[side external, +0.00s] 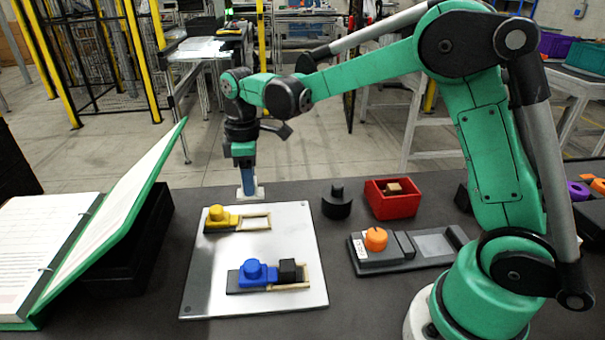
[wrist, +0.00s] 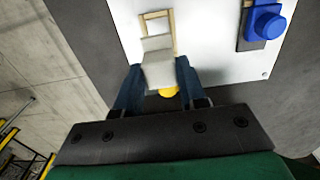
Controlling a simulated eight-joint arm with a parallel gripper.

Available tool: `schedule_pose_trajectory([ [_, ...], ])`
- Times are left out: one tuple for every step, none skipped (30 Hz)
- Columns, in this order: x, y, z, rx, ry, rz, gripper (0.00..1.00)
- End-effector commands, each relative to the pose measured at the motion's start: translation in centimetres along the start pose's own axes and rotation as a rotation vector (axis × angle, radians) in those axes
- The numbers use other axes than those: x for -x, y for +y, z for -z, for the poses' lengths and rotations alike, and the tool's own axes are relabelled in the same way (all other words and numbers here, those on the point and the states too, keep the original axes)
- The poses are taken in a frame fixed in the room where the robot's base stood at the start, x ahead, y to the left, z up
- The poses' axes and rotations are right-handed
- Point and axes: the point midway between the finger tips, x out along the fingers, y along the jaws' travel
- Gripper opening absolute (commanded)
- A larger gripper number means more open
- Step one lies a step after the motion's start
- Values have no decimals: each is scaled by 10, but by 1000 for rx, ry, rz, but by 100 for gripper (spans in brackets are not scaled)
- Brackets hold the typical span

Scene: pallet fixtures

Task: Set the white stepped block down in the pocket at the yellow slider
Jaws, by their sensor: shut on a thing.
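My gripper (side external: 248,180) is shut on the white stepped block (side external: 250,193) and holds it above the far edge of the light metal plate. In the wrist view the white stepped block (wrist: 158,64) sits between the blue fingers of my gripper (wrist: 155,85). The yellow slider (side external: 217,217) stands on the plate, with its framed pocket (side external: 256,222) to its right. In the wrist view the block hides part of the pocket frame (wrist: 156,17), and only a bit of the yellow slider (wrist: 169,92) shows. The visible part of the pocket is empty.
A blue slider (side external: 255,270) with a black block (side external: 290,271) in its fixture is nearer on the plate (side external: 210,285). A black stepped piece (side external: 337,205), a red bin (side external: 391,200) and an orange-knobbed fixture (side external: 376,240) stand to the right. An open binder (side external: 100,235) is at left.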

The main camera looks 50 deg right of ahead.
Motion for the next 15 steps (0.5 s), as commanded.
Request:
schedule_pose_trajectory([
  [-5,0,0,-1,0,0,0],
  [-8,0,0,-1,0,0,0],
  [-12,0,0,-2,0,0,0],
  [-15,0,0,-2,0,0,0],
  [-18,0,0,-2,0,0,0],
  [-22,0,0,-2,0,0,0],
  [-26,0,0,-3,0,0,0],
  [-28,0,0,-3,0,0,0],
  [-32,0,0,-3,0,0,0],
  [-35,0,0,-3,0,0,0],
  [-37,0,0,-3,0,0,0],
  [-40,0,0,-3,0,0,0],
  [-42,0,0,-3,0,0,0],
  [-43,0,0,-3,0,0,0],
  [-45,0,0,-3,0,0,0],
])
